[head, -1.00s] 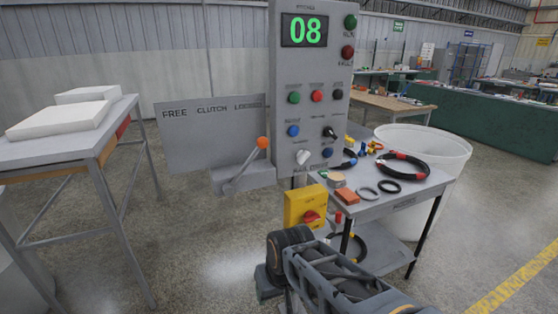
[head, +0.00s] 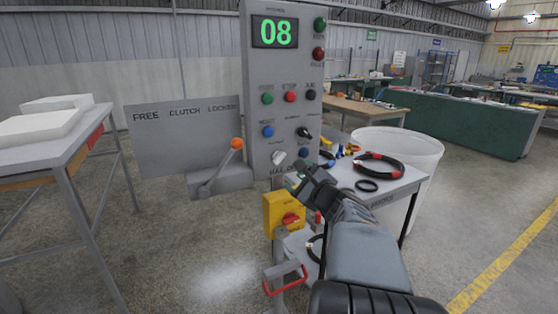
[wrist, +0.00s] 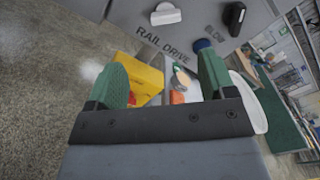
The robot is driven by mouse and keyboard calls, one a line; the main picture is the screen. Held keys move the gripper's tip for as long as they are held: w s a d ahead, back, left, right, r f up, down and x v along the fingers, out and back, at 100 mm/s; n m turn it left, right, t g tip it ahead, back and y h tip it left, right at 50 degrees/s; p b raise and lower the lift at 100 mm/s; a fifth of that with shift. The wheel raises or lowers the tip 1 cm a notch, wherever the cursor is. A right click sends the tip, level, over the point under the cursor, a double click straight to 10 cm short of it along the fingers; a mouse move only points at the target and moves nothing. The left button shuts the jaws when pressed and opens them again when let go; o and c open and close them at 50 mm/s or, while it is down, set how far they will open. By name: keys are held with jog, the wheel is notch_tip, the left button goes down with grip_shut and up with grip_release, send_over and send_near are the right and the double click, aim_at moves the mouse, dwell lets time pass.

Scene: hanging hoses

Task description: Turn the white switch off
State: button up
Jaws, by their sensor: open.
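The white switch (head: 278,157) is a knob low on the grey control panel (head: 259,85). In the wrist view the white switch (wrist: 165,14) shows at the top, above the printed words "RAIL DRIVE". My gripper (head: 301,182) is just below and to the right of the switch in the head view, apart from it. In the wrist view my gripper (wrist: 165,80) is open, its green fingers spread with nothing held between them.
A black knob (head: 304,133) and a blue button (head: 268,131) are near the switch. A yellow box with a red knob (head: 283,213) is below. An orange-tipped lever (head: 236,145) stands left. A small table (head: 400,185) with hoses is right.

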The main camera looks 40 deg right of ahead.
aim_at(280, 159)
jog(key=w, duration=0.4)
jog(key=w+d, duration=0.1)
jog(key=w, duration=0.4)
jog(key=w+d+p, duration=0.1)
jog(key=w, duration=0.3)
jog(key=shift+w+d, duration=0.15)
jog(key=shift+c, duration=0.2)
jog(key=c, duration=0.9)
jog(key=shift+b, duration=0.35)
